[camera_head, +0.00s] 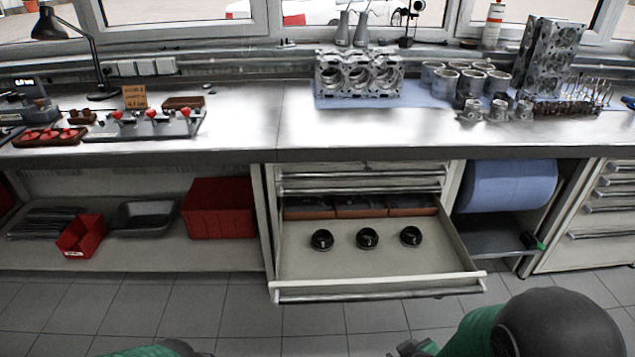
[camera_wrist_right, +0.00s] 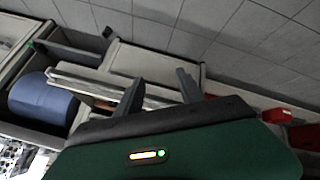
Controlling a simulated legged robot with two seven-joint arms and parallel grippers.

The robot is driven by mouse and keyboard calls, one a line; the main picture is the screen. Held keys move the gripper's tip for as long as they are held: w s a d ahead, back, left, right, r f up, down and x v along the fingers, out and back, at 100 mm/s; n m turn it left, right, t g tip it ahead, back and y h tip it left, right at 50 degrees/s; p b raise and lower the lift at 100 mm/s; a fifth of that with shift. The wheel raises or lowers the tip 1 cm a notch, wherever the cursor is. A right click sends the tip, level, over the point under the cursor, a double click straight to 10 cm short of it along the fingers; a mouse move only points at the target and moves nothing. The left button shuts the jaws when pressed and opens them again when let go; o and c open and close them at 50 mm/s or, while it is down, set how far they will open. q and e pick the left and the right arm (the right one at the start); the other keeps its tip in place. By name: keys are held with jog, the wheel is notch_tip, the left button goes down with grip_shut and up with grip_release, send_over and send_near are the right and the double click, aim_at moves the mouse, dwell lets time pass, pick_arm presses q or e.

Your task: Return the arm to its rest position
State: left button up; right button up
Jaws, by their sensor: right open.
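My right gripper (camera_wrist_right: 160,92) is open, with its two dark fingers apart and nothing between them in the right wrist view. In the head view only a small dark part of it (camera_head: 408,348) shows at the bottom edge, beside my green and black right arm. It is in front of the open drawer (camera_head: 380,290) and touches nothing that I can see. Of my left arm only a green and dark piece shows at the bottom edge; its gripper is not visible.
The open drawer holds three black round parts (camera_head: 367,238) and brown boxes at its back. A blue roll (camera_head: 508,185) hangs to its right. The bench (camera_head: 240,120) carries an engine block (camera_head: 358,75) and several cylinders. A red bin (camera_head: 218,208) stands on the left shelf. The floor in front shows clear.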

jog(key=s+r+m+g, duration=0.4)
jog(key=s+r+m, duration=0.2)
jog(key=s, duration=0.3)
jog(key=w+p+v, duration=0.2)
jog(key=p+v, duration=0.7)
jog(key=w+r+p+v, duration=0.1)
jog(key=w+p+v, duration=0.1)
jog(key=p+v, duration=0.7)
jog(key=shift+r+g, duration=0.2)
jog(key=shift+g, duration=0.2)
jog(key=shift+w+a, duration=0.15)
